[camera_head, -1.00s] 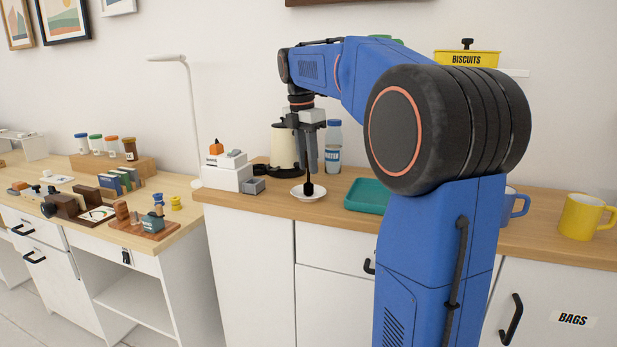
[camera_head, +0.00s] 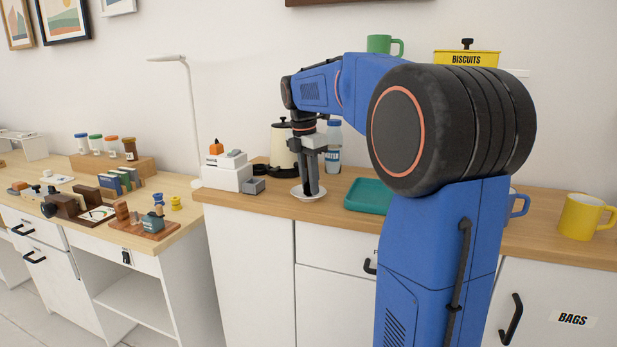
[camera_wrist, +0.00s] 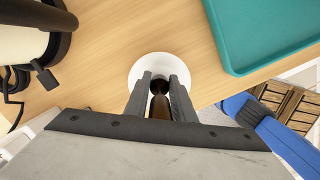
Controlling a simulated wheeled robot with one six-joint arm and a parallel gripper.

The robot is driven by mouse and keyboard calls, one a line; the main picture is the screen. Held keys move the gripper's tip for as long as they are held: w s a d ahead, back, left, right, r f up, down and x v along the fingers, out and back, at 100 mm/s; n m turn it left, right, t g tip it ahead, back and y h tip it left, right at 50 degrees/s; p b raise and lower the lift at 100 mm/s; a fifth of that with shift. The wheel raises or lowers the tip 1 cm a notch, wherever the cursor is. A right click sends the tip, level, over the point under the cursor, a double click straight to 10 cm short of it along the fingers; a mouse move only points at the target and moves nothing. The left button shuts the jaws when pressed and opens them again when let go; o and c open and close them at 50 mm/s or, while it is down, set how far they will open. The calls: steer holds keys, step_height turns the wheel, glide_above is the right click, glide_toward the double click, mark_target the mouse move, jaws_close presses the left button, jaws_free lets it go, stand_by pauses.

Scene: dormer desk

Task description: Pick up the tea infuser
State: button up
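The tea infuser (camera_wrist: 159,104) is dark brown and black and stands on a small white saucer (camera_wrist: 136,73). In the wrist view it lies between the two fingers of my gripper (camera_wrist: 160,80), with a gap visible beside it. My gripper is open around it and points down. In the head view my gripper (camera_head: 310,190) reaches down over the saucer (camera_head: 297,193), and its fingers hide the infuser.
A teal tray (camera_head: 368,195) lies to the right of the saucer. A cream kettle (camera_head: 283,148) and a bottle (camera_head: 333,150) stand behind. A small grey block (camera_head: 253,186) and white boxes (camera_head: 226,178) are to the left.

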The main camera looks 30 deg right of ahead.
jaws_close()
